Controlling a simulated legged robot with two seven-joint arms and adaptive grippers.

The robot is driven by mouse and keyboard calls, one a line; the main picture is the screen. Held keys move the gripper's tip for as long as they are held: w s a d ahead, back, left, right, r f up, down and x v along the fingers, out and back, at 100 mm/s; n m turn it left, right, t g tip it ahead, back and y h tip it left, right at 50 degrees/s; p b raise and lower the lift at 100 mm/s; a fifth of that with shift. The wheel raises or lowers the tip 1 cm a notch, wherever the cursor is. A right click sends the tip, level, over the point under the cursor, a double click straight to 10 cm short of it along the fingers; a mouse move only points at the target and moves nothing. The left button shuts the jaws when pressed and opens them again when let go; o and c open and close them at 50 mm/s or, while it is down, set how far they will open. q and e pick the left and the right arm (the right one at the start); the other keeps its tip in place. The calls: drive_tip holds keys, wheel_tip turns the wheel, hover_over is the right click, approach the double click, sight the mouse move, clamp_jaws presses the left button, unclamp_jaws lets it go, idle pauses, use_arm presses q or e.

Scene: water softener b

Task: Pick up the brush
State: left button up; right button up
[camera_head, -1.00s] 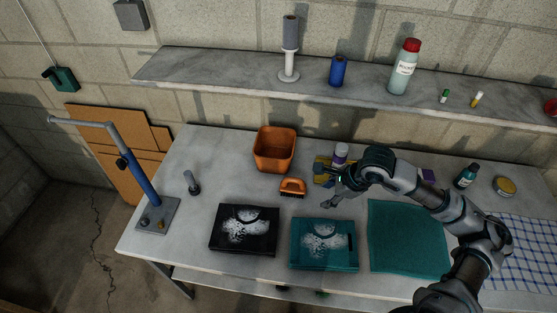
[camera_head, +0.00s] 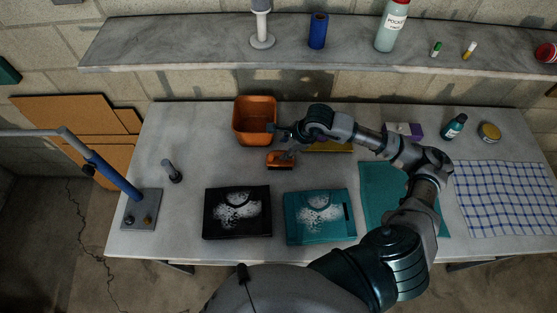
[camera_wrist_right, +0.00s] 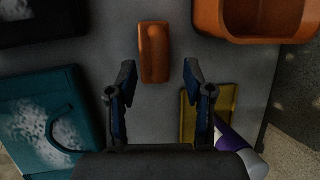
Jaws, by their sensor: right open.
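The brush (camera_head: 280,160) has an orange back and lies on the grey table, just in front of the orange bin. In the right wrist view the brush (camera_wrist_right: 154,52) lies just beyond the fingertips, roughly between their lines and nearer the left finger. My right gripper (camera_wrist_right: 158,76) is open and empty, with a finger on each side. In the head view my right gripper (camera_head: 289,150) hangs over the brush and partly covers it. I cannot tell its exact height above the table. My left gripper is not in view.
The orange bin (camera_head: 255,128) stands close behind the brush. A yellow item (camera_head: 330,147) lies to the right, partly under my arm. A black case (camera_head: 237,231) and a teal case (camera_head: 320,235) lie in front. A blue clamp stand (camera_head: 115,178) is at left.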

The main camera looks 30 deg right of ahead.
sight(282, 152)
drive_tip(key=shift+w+d+f, duration=0.15)
drive_tip(key=shift+d+f, duration=0.1)
drive_tip(key=shift+f, duration=0.45)
drive_tip(key=p+x, duration=0.1)
drive_tip(key=x, duration=0.3)
drive_tip(key=shift+a+f, duration=0.15)
drive_tip(key=shift+f, duration=0.1)
drive_tip(key=shift+w+a+f, duration=0.15)
drive_tip(key=shift+a, duration=0.2)
drive_tip(key=shift+c, duration=1.4)
clamp_jaws()
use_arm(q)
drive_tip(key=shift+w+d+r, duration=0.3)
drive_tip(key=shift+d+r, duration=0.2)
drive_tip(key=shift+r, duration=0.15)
use_arm(e)
drive_tip(key=shift+d, duration=0.4)
